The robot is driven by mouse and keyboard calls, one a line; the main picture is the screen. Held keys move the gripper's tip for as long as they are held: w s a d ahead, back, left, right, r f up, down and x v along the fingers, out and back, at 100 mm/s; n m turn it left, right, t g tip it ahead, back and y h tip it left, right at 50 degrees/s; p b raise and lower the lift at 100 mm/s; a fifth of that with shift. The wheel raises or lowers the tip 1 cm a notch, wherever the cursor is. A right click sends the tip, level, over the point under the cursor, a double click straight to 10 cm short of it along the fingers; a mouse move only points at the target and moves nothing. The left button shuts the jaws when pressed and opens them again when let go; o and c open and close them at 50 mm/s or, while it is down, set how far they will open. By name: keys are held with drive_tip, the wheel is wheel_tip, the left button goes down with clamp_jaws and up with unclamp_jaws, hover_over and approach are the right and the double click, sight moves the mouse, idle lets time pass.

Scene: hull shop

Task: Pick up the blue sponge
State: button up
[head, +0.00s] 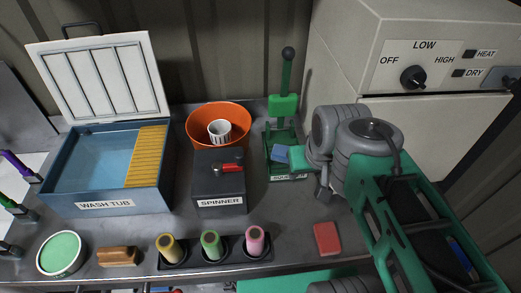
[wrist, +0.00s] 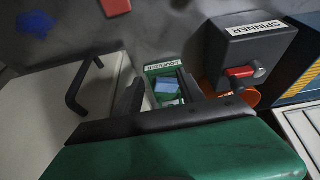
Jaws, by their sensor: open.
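The blue sponge (head: 281,153) is a small blue block in the green upright press (head: 283,105), on its lower part beneath the green block and lever. The wrist view shows the sponge (wrist: 166,86) between my two dark fingers, deeper in the scene. My gripper (head: 303,170) is just right of the press in the head view, partly hidden by my arm. In the wrist view my gripper (wrist: 160,84) is open, its fingers apart on either side of the sponge. Whether a finger touches it I cannot tell.
The black spinner box (head: 220,180) with a red handle and an orange bowl (head: 218,115) stand left of the press. A beige dryer cabinet (head: 400,120) stands behind right. A red block (head: 327,238) lies in front. A blue wash tub (head: 70,190) is far left.

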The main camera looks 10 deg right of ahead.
sight(278, 153)
drive_tip(key=o, duration=0.6)
drive_tip(key=w+f+n+g+b, duration=0.2)
drive_tip(key=w+n+b, duration=0.3)
drive_tip(key=w, duration=0.8)
drive_tip(key=shift+d+f+n+g+b, duration=0.3)
drive_tip(key=shift+f+n, duration=0.15)
drive_tip(key=shift+n, duration=0.65)
drive_tip(key=shift+o, duration=0.4)
drive_tip(key=w+f+n+b, duration=0.1)
drive_tip(key=w+f+n, duration=0.1)
drive_tip(key=w, duration=0.1)
drive_tip(key=w+f+n+g+b, duration=0.1)
drive_tip(key=w+f+n, duration=0.1)
drive_tip(key=w, duration=0.1)
drive_tip(key=w+f+n+b, duration=0.1)
drive_tip(key=w+f+n, duration=0.1)
drive_tip(key=shift+w+d+g, duration=0.1)
drive_tip(key=shift+w+g, duration=0.3)
drive_tip(key=shift+w+f, duration=0.1)
drive_tip(key=shift+f, duration=0.3)
wheel_tip(278, 153, down, 7)
drive_tip(key=shift+p, duration=0.75)
